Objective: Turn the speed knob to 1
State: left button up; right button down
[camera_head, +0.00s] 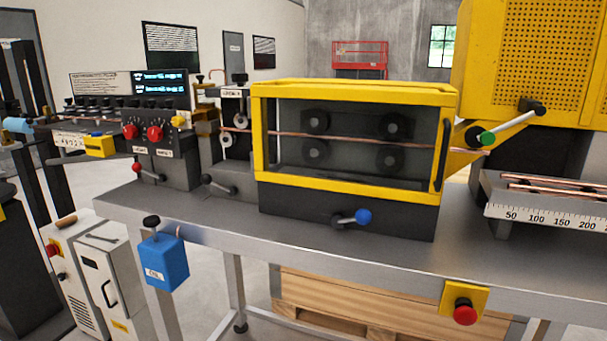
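Two red round knobs sit side by side on a dark control box (177,165) at the left of the bench. They are the left red knob (130,131) and the right red knob (155,133). Each has a dial and a small white label below it. The labels are too small to read, so I cannot tell which is the speed knob or where either one points. A display (160,84) with blue-white text stands above them. Neither of my grippers is in view.
A yellow-framed roller housing (355,190) stands mid-bench with a copper tube (350,139) through it. A blue-knobbed lever (362,216) juts out at its front. A red-knobbed lever (137,167) is below the knobs. A blue box (164,262) hangs at the bench's front edge.

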aim_at(62, 276)
jog(key=u, duration=1.7)
jog(key=k, duration=0.5)
jog(key=u, duration=1.25)
jog(key=i, duration=5.05)
jog(key=z, duration=1.95)
jog(key=i, duration=1.2)
jog(key=z, duration=1.15)
jog(key=i, duration=1.05)
jog(key=z, duration=0.05)
